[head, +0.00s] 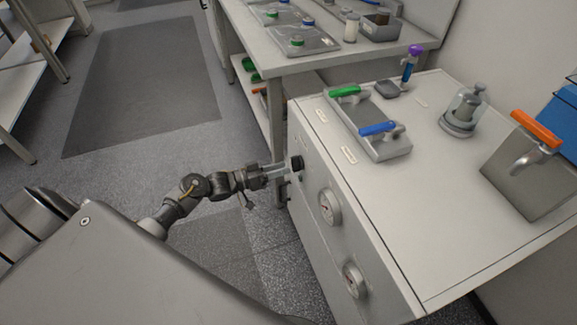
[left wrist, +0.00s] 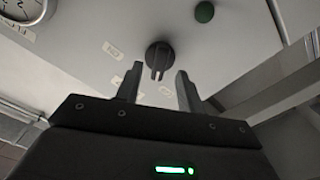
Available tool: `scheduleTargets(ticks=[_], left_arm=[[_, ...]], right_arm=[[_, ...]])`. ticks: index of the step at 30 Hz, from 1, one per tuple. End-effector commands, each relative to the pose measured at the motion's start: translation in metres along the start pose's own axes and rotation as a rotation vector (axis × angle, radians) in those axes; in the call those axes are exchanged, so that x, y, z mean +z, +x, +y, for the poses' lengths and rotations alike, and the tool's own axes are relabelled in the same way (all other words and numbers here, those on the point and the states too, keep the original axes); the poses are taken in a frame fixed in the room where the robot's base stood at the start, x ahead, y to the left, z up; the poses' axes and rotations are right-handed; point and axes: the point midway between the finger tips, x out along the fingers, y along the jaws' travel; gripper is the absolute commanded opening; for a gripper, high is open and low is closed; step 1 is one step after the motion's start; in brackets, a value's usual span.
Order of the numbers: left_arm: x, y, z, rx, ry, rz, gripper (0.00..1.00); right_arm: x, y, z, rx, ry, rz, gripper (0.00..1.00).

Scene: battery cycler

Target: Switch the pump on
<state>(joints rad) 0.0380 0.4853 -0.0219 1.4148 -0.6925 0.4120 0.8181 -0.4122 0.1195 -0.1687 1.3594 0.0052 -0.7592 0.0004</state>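A black rotary knob (head: 297,162) sticks out of the front panel of the grey cabinet (head: 313,160). It also shows in the left wrist view (left wrist: 158,57), with its grip bar pointing roughly toward my gripper. My left gripper (head: 284,173) is at the panel, close to the knob. In the left wrist view its two fingers (left wrist: 158,86) are apart, with nothing between them, and the knob lies just beyond the tips, roughly centred. Small labels (left wrist: 113,50) sit around the knob, too blurred to read. My right gripper is not in view.
Two round gauges, an upper (head: 329,207) and a lower (head: 354,280), are on the same panel. Green-handled (head: 345,91) and blue-handled (head: 378,128) valves and an orange-handled tap (head: 536,128) stand on top.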

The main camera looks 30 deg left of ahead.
Motion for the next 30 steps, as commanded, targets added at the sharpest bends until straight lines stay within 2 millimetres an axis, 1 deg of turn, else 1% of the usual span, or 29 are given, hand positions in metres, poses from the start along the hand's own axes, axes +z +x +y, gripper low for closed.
scheduleTargets(ticks=[1, 3, 7, 11, 18, 27, 30], left_arm=[[-0.001, 0.009, 0.000, 0.001, 0.001, 0.002, 0.38], [-0.001, 0.018, 0.000, 0.001, 0.001, 0.002, 0.38], [0.000, 0.029, 0.000, 0.000, 0.001, 0.000, 0.38], [0.000, 0.034, 0.000, -0.001, 0.001, 0.000, 0.38], [0.000, 0.034, 0.000, -0.001, 0.001, -0.001, 0.38], [0.000, 0.034, 0.000, -0.001, 0.001, 0.000, 0.00], [0.000, 0.034, 0.000, -0.001, 0.002, 0.000, 0.00]], right_arm=[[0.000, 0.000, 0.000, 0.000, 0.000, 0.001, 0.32], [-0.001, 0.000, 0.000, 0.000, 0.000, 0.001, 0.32], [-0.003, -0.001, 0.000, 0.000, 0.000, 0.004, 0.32], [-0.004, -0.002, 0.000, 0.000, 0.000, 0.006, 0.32], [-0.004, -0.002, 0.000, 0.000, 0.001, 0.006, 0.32], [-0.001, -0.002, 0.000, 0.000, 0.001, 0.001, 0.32], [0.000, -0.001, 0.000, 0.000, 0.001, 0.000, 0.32]])
